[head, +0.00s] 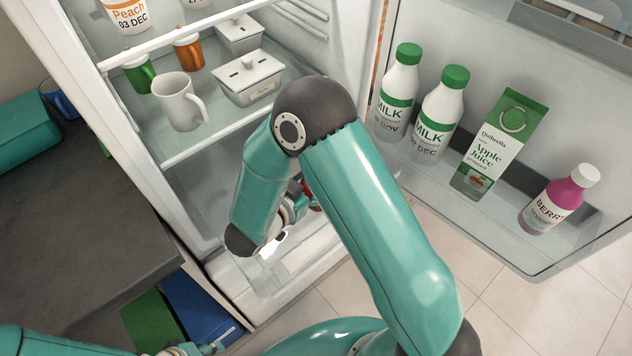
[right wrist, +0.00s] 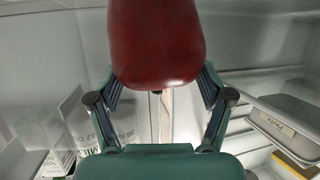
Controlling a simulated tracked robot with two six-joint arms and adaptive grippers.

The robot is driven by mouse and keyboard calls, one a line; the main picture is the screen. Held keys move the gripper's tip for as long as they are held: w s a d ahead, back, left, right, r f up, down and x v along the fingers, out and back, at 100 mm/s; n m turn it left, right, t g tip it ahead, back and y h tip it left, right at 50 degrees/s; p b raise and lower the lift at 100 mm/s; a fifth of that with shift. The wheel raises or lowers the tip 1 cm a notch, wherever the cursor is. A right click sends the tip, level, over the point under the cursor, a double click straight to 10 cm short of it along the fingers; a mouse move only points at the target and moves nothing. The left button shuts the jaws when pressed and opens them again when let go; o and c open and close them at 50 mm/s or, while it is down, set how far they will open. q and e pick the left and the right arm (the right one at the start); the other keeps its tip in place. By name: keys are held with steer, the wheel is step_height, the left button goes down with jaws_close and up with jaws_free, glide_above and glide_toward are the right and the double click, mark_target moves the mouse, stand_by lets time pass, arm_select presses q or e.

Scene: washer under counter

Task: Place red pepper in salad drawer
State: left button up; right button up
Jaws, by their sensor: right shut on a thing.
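The red pepper (right wrist: 157,42) fills the top middle of the right wrist view, and a small red patch of it (head: 311,193) shows behind my arm in the head view. My right gripper (right wrist: 158,85) is shut on the pepper, with one finger on each side. In the head view my right arm reaches into the open fridge and hides most of this gripper and pepper. The salad drawer area (head: 285,270) is at the fridge bottom, partly covered by my arm; I cannot tell how far it is open. My left gripper (head: 205,347) is low at the left, its jaws unclear.
The open door at right holds milk bottles (head: 437,113), apple juice (head: 497,145) and a berry bottle (head: 556,200). A dark counter (head: 70,210) stands left.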

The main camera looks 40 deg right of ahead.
steer(key=shift+f, duration=0.1)
steer(key=o, duration=1.1)
steer(key=v, duration=0.7)
steer(key=shift+s+a, duration=0.1)
steer(key=shift+a, duration=0.05)
